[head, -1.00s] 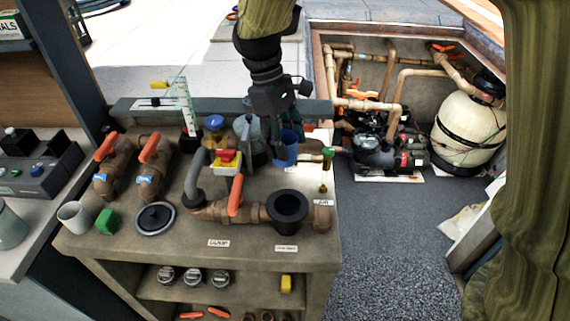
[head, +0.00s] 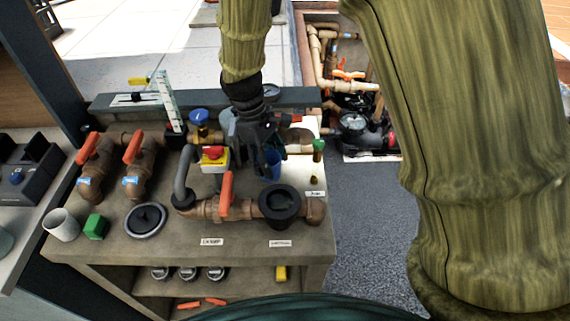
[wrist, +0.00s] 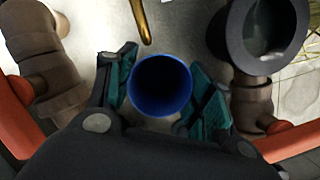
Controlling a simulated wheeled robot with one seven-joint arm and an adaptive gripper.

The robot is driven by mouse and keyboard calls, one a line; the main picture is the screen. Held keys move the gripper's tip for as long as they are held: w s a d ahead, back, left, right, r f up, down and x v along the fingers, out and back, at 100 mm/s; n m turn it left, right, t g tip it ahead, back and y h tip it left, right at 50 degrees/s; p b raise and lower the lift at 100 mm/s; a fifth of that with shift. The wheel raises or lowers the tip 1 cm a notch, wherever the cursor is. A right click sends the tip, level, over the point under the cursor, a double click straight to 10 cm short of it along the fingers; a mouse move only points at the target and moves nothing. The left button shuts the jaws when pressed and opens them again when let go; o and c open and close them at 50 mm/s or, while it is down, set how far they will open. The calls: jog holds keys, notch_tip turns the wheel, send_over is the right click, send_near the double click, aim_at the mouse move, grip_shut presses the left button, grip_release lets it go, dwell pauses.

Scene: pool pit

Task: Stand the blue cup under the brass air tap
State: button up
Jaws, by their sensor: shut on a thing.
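The blue cup (head: 273,166) is between the fingers of my gripper (head: 267,155), above the right part of the bench. In the wrist view, the cup (wrist: 161,86) shows its open mouth to the camera, with the teal finger pads of my gripper (wrist: 162,95) on both sides. A small tap with a green handle (head: 318,149) stands right of the cup, near a label. A thin brass pipe (wrist: 141,22) shows just above the cup in the wrist view. I cannot tell whether the cup touches the bench.
A black round fitting (head: 279,203) sits in front of the cup. A valve with an orange handle (head: 226,195) and a grey hose (head: 183,178) are to the left.

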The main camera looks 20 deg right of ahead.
jog(key=shift+x, duration=0.8)
jog(key=shift+d+p, duration=0.4)
jog(key=shift+d, duration=0.1)
jog(key=d, duration=0.1)
jog(key=d+p, duration=0.1)
jog(key=s, duration=0.1)
jog(key=shift+d+f, duration=0.3)
jog(key=shift+d, duration=0.1)
jog(key=shift+f, duration=0.3)
jog(key=shift+w+a+f, duration=0.1)
jog(key=shift+w+a, duration=0.05)
jog(key=shift+f, duration=0.1)
jog(key=o, duration=0.9)
jog(key=shift+c, duration=0.2)
